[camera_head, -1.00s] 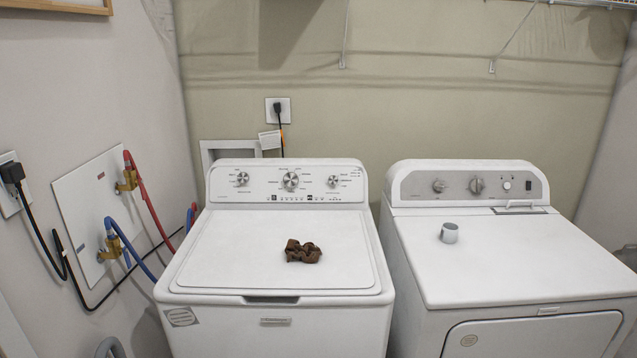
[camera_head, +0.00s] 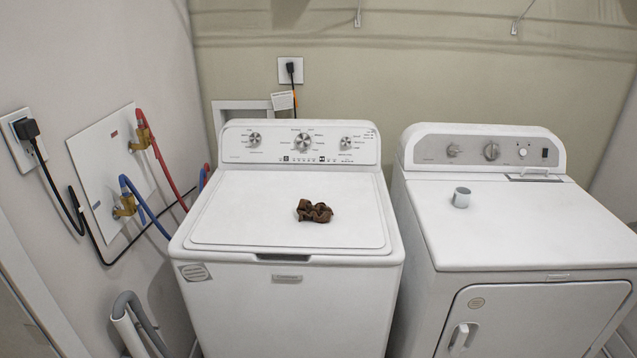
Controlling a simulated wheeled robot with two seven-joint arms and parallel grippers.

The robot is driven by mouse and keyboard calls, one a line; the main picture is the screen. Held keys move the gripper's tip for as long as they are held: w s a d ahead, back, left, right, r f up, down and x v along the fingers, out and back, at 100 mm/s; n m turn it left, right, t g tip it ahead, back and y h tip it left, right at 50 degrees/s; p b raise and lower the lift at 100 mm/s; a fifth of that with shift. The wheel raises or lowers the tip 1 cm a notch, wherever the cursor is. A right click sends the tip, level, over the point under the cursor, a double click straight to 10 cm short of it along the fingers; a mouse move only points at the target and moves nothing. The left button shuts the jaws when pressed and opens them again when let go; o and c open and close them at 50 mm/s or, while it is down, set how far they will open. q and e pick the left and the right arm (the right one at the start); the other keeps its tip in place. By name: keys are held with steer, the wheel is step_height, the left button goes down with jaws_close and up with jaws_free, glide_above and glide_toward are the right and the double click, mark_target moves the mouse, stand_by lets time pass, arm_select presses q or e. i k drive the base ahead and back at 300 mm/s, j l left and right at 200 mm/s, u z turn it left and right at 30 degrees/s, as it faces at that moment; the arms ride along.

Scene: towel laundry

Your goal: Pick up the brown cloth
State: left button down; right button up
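The brown cloth (camera_head: 314,211) lies crumpled in a small heap on the closed lid of the left-hand white washing machine (camera_head: 250,222). It sits right of the lid's middle, with free lid surface all around it. Neither of my grippers shows in the head view, so I cannot see their state or where they are relative to the cloth.
A white dryer (camera_head: 530,225) stands to the right, with a small grey-white cup (camera_head: 461,198) on its top. A narrow gap separates the machines. Red (camera_head: 160,160) and blue (camera_head: 140,205) hoses run along the left wall. A grey drain hose (camera_head: 140,318) stands at lower left.

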mark_target(320, 212)
steer(key=i+l, duration=0.25)
steer(key=i, duration=0.15)
steer(key=i+l, duration=0.2)
steer(key=i, duration=0.15)
steer(key=i+l+z, duration=0.1)
steer(key=i+l, duration=0.15)
steer(key=i, duration=0.15)
